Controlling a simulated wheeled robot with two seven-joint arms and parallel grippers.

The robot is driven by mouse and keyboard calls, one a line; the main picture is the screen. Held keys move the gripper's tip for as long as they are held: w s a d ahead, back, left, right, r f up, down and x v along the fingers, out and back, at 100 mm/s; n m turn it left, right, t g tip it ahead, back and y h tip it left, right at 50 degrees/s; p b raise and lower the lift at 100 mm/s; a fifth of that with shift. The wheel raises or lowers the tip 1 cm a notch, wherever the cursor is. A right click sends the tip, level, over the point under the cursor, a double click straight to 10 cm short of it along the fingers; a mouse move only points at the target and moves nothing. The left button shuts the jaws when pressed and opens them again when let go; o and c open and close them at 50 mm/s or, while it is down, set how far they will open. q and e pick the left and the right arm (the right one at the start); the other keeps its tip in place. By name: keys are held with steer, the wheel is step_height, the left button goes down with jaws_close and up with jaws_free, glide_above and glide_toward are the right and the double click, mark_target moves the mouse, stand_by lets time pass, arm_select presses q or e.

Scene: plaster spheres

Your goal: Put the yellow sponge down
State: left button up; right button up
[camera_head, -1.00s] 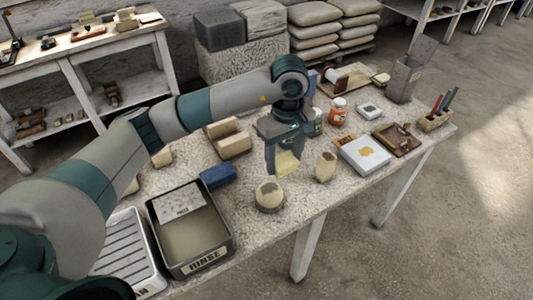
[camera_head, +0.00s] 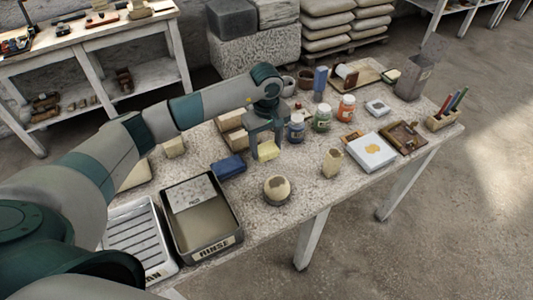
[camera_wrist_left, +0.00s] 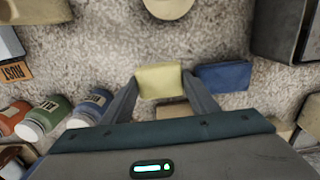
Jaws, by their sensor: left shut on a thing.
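My left gripper (camera_head: 267,143) points down over the table, shut on the yellow sponge (camera_head: 268,151). In the left wrist view the yellow sponge (camera_wrist_left: 160,80) sits between the two fingertips (camera_wrist_left: 160,92). It is low, close to the table top (camera_head: 300,185); I cannot tell whether it touches. A blue sponge (camera_head: 229,167) lies to its left in the head view, and it also shows close beside the yellow one in the left wrist view (camera_wrist_left: 223,76). My right gripper is not in view.
The RINSE tray (camera_head: 237,225) is at the front left. Several jars, including a green one (camera_head: 321,117), stand to the right. Plaster blocks (camera_head: 234,136) lie behind left.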

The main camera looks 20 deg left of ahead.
mark_target(266, 155)
arm_select(q)
steer(key=shift+f+p, duration=0.35)
steer(key=shift+f, duration=0.05)
steer(key=shift+f+p, duration=0.65)
steer(key=shift+f, duration=0.9)
steer(key=shift+f+b, duration=0.25)
steer(key=shift+b, duration=0.05)
steer(key=o, duration=0.9)
steer(key=shift+r, duration=0.1)
steer(key=shift+r, duration=0.1)
